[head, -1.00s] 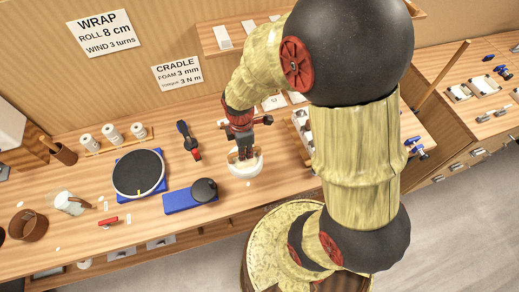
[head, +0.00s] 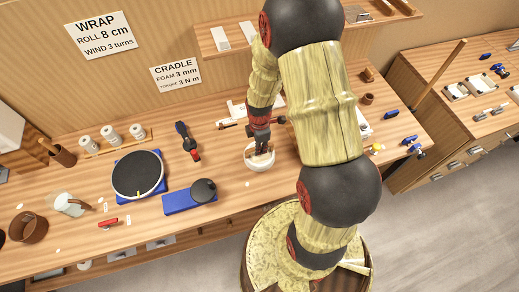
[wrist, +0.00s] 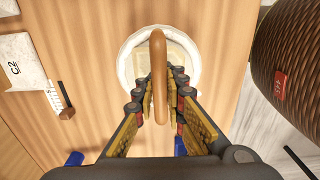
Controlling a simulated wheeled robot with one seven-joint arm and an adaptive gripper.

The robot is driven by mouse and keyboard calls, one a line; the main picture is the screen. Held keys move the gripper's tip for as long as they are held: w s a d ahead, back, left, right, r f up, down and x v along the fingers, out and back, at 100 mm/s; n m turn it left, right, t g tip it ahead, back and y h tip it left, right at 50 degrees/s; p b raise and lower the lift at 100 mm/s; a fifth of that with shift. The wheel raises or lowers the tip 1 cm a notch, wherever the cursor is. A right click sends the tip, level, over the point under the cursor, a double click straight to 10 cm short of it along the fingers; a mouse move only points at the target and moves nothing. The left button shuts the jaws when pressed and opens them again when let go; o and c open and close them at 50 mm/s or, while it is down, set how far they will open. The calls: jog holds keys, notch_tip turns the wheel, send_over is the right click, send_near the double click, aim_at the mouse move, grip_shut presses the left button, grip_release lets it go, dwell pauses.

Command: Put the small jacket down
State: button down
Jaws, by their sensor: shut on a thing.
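The small jacket (head: 259,163) is a round, white, shallow piece with a tan inside, on or just above the middle of the bench. In the wrist view its white rim (wrist: 126,62) shows behind a long brown bar (wrist: 159,45) that looks like its handle. My gripper (wrist: 160,95) is shut on this bar, one finger on each side, and points down over the jacket. In the head view my gripper (head: 260,146) hides part of the jacket. I cannot tell whether its underside touches the bench.
On the bench (head: 230,175), a blue device with a dark disc (head: 203,191) and a black turntable (head: 138,174) stand to the left. A dark tool (head: 188,141) lies behind them. Bare wood lies around the jacket.

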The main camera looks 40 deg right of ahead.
jog(key=shift+f, duration=0.6)
jog(key=shift+w+f, duration=0.1)
jog(key=shift+f, duration=0.1)
jog(key=c, duration=1.8)
grip_release()
jog(key=shift+c, duration=0.2)
jog(key=shift+r, duration=0.1)
